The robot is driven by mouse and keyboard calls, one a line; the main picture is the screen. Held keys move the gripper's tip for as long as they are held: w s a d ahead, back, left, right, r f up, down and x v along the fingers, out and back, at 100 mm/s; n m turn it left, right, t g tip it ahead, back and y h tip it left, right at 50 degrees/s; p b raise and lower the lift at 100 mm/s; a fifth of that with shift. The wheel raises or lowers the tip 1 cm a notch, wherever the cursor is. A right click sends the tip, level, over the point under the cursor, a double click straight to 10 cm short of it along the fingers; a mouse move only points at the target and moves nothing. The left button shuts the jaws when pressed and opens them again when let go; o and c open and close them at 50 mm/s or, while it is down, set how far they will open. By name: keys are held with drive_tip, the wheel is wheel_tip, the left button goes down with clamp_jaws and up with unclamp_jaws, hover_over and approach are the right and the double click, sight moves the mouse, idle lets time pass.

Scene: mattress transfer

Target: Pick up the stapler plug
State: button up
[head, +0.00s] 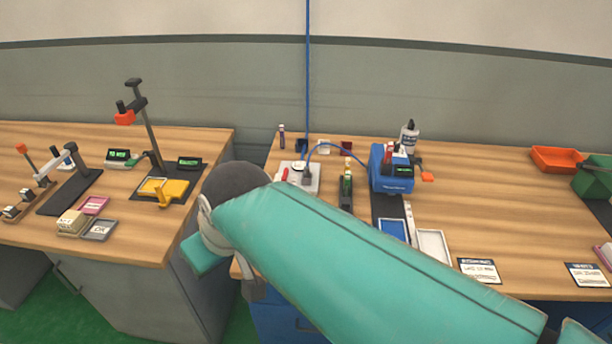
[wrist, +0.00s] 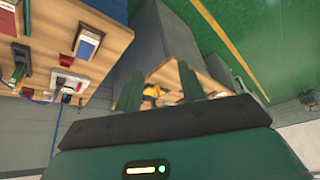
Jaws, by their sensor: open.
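The blue electric stapler (head: 391,168) stands on the right-hand desk in the head view. A blue cable (head: 335,147) arches from it to a white power strip (head: 313,184) at its left. A small dark plug (head: 305,177) sits on the strip and looks like the stapler plug, though it is too small to be sure. The strip also shows at the left of the wrist view (wrist: 70,84), with blue cable near it. My gripper (wrist: 158,86) is open and empty in the wrist view, its two green fingers apart and away from the strip.
A second blue cable (head: 307,70) hangs down to the strip. A green-and-black hand stapler (head: 346,190) stands between strip and electric stapler. Trays and label cards lie in front. The left desk (head: 130,240) holds presses and small boxes; a gap separates the desks.

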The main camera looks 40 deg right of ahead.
drive_tip(key=w+d+f+n+y, duration=0.15)
drive_tip(key=w+d+y, duration=0.25)
drive_tip(key=w+d, duration=0.45)
drive_tip(key=m+t+h, duration=0.1)
drive_tip(key=t+h, duration=0.3)
drive_tip(key=t, duration=0.5)
approach(307, 167)
drive_tip(key=x, duration=1)
drive_tip(key=shift+w+f, duration=0.1)
drive_tip(key=shift+w, duration=0.05)
clamp_jaws()
